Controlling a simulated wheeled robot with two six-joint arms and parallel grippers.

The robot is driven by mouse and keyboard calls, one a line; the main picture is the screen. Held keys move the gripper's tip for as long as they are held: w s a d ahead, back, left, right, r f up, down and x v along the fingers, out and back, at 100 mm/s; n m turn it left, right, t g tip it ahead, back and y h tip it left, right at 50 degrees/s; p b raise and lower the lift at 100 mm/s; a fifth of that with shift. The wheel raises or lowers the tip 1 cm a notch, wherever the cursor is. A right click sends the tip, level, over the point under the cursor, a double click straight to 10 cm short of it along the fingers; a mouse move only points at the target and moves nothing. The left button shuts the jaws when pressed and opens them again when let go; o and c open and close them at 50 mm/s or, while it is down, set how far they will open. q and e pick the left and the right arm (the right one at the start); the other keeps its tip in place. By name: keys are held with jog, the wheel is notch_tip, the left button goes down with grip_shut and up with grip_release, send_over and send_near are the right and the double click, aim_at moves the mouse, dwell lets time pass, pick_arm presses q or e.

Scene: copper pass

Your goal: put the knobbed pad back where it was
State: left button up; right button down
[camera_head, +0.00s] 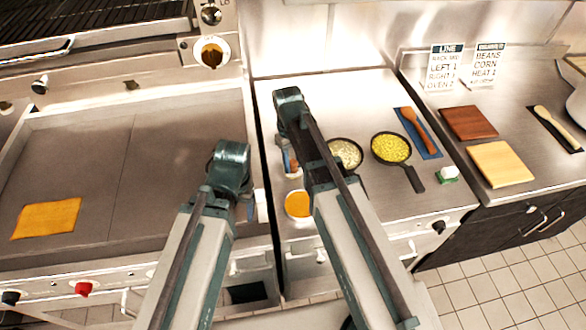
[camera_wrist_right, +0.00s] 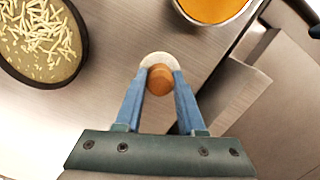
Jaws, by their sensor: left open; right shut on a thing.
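The knobbed pad (camera_wrist_right: 158,62) has a pale round base and an orange-brown knob, seen in the right wrist view between my fingertips. My right gripper (camera_wrist_right: 160,84) is shut on its knob, over or on the steel counter; I cannot tell whether the pad touches the surface. In the head view my right gripper (camera_head: 290,160) is partly hidden by its own arm, left of the pans. My left gripper (camera_head: 247,208) is open near the right edge of the flat griddle, its fingers mostly hidden behind the wrist.
A bowl of orange sauce (camera_head: 298,204) stands close by. Pans of pale shreds (camera_head: 346,152) and yellow corn (camera_head: 391,147) stand right of my right arm. An orange cloth (camera_head: 46,218) lies on the griddle (camera_head: 90,160), otherwise clear.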

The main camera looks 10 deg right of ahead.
pick_arm(q)
jog(key=shift+f, duration=0.3)
pick_arm(e)
jog(key=shift+f, duration=0.3)
pick_arm(q)
jog(key=shift+f, duration=0.15)
pick_arm(e)
jog(key=shift+f, duration=0.15)
jog(key=c, duration=0.5)
grip_release()
notch_tip(320, 180, up, 12)
jog(key=w+p, duration=0.1)
jog(key=p, duration=1.1)
pick_arm(q)
notch_tip(320, 180, up, 12)
pick_arm(e)
jog(key=s+a, duration=0.2)
jog(key=s, duration=0.5)
jog(key=s+a+t, duration=0.1)
jog(key=s+a, duration=0.2)
jog(key=s, duration=0.5)
jog(key=shift+a+m+h, duration=0.25)
jog(key=shift+m+h, duration=0.05)
jog(key=shift+m, duration=0.1)
